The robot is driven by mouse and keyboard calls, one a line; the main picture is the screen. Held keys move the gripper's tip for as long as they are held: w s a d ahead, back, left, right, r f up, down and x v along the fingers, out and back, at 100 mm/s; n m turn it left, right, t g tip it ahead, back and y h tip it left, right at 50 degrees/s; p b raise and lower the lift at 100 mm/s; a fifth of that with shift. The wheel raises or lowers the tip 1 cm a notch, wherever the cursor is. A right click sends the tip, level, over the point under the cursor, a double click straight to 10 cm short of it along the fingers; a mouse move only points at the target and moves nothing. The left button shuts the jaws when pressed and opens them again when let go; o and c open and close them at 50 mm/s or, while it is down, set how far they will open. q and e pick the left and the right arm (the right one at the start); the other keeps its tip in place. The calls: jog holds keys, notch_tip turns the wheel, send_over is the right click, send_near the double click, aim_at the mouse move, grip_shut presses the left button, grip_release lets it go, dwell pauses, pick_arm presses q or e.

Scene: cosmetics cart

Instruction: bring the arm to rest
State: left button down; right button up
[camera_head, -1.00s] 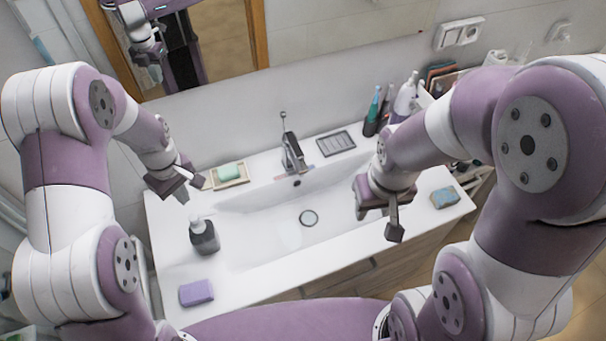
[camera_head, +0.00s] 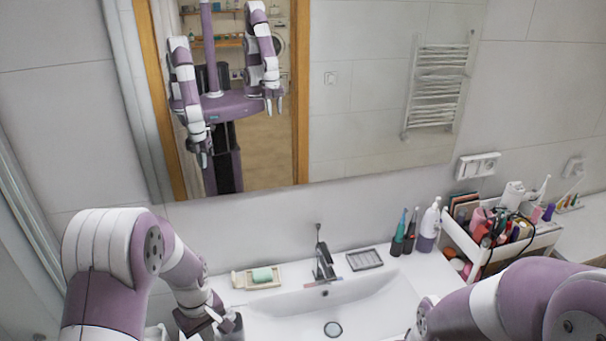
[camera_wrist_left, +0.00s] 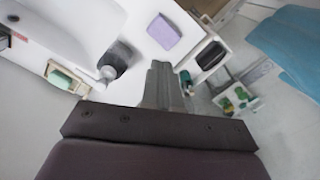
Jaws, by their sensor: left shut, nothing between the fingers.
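My left gripper (camera_head: 208,322) is low in the head view, over the left end of the washbasin counter. In the left wrist view its fingers (camera_wrist_left: 160,75) are together, with nothing held between them. My right arm (camera_head: 510,305) comes in at the lower right of the head view. Its gripper is below the picture edge and cannot be seen.
The sink (camera_head: 300,325) lies between my arms. A soap dish (camera_head: 240,280) with green soap, a faucet (camera_head: 322,262) and bottles (camera_head: 430,228) stand along the back. A full cosmetics cart (camera_head: 490,262) is at right. A dark dispenser (camera_wrist_left: 118,58) and purple block (camera_wrist_left: 163,32) show in the wrist view.

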pick_arm(q)
jog(key=s+d+f+m+b, duration=0.1)
jog(key=s+f+m+b, duration=0.2)
jog(key=s+b, duration=0.4)
jog(key=s+d+f+m+t+b, duration=0.1)
jog(key=s+f+m+b, duration=0.3)
jog(key=b, duration=0.6)
jog(key=s+d+m, duration=0.1)
jog(key=s, duration=0.1)
jog(key=shift+s+m, duration=0.35)
jog(key=shift+m, duration=0.05)
pick_arm(e)
notch_tip(320, 180, down, 17)
jog(key=w, duration=0.1)
pick_arm(q)
jog(key=shift+d+f, duration=0.1)
pick_arm(e)
jog(key=shift+d, duration=0.1)
pick_arm(q)
jog(key=shift+w, duration=0.2)
